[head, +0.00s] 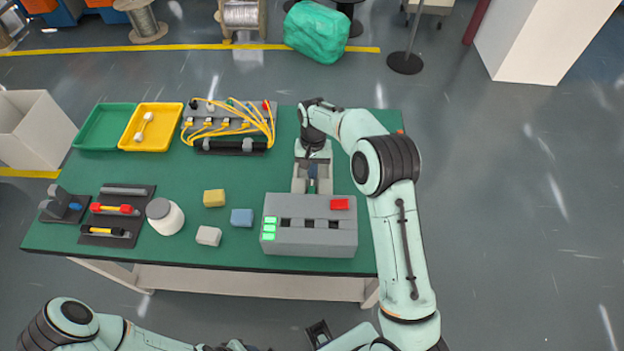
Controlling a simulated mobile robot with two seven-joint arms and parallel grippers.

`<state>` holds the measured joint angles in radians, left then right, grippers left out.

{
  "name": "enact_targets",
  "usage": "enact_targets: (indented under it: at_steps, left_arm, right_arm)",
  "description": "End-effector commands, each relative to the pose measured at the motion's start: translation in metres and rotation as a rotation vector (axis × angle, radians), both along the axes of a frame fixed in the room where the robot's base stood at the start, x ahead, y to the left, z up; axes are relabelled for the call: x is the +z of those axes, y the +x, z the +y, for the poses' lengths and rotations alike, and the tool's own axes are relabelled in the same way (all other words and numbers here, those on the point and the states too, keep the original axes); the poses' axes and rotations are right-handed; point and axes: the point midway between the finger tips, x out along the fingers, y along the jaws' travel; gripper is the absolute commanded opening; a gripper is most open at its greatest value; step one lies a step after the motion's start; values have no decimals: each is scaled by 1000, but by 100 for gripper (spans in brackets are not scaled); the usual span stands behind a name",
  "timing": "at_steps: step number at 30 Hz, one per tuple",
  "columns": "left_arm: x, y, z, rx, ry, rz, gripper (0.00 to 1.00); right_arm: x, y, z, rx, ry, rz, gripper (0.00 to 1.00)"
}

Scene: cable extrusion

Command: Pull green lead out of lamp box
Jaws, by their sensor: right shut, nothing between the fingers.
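A grey box with several lit green lamps and a red block on top (310,238) stands at the table's front right. I take it to be the lamp box; its top has dark openings. My right gripper (312,186) is at the box's far side, pointing towards it, and is shut with nothing held. I cannot tell if it touches the box. No green lead shows clearly at this box. A grey panel (242,106) at the back has yellow cables and a small green end (231,102). My left arm shows along the bottom edge; its gripper cannot be made out.
Yellow (203,198), blue (242,217) and white (208,236) blocks lie left of the box. A white jar (165,217) stands farther left. Green (103,127) and yellow (152,127) trays lie at the back left. The table (262,178) is clear left of my right gripper.

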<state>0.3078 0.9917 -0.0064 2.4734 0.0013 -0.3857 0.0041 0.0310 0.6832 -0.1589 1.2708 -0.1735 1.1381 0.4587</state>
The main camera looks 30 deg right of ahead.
Motion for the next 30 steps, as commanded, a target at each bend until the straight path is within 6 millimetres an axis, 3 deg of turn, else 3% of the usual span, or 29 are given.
enact_targets:
  at_steps: [1,6,13,24,30]
  left_arm:
    - [1,0,0,0,0,0,43]
    - [12,7,0,0,-1,-8,43]
    - [13,7,0,-1,-1,-8,43]
    - [28,18,0,0,-1,-21,43]
    - [35,23,0,-1,0,-26,43]
  right_arm:
    - [-7,-7,0,0,1,26,0]
    - [8,-6,1,1,2,26,0]
    - [22,-2,0,2,2,16,0]
    - [101,10,-7,1,1,13,0]
    - [128,13,-9,1,1,16,0]
